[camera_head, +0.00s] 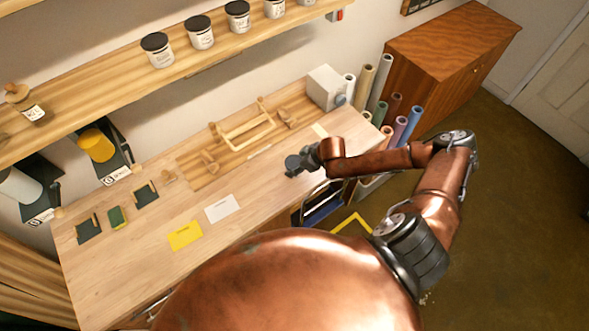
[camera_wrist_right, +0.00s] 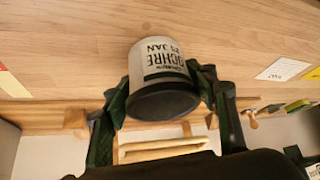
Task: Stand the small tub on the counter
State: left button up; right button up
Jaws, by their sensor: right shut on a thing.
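The small tub (camera_wrist_right: 160,68) is white with a dark lid (camera_wrist_right: 162,104) and a printed label reading OCHRE and 25 JAN. In the right wrist view my right gripper (camera_wrist_right: 165,90) has its dark fingers on both sides of the tub and is shut on it. The lid side faces the wrist camera. In the head view my right gripper (camera_head: 298,163) is over the right part of the wooden counter (camera_head: 255,195); the tub is hard to make out there. I cannot tell whether the tub touches the counter. My left gripper is not in view.
Yellow (camera_head: 185,236) and white (camera_head: 222,208) cards lie on the counter. A wooden rack (camera_head: 240,140) and a grey box (camera_head: 327,88) stand behind. Several lidded jars line the shelf (camera_head: 105,95) above. Rolled tubes (camera_head: 380,80) stand to the right. Bare counter lies around the cards.

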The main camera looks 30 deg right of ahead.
jog(key=shift+a+f+p, duration=0.1)
jog(key=shift+f+p, duration=0.25)
jog(key=shift+f, duration=1.05)
jog(key=o, duration=1.4)
jog(key=shift+s+f, duration=0.1)
jog(key=b+v, duration=0.1)
jog(key=v, duration=1.1)
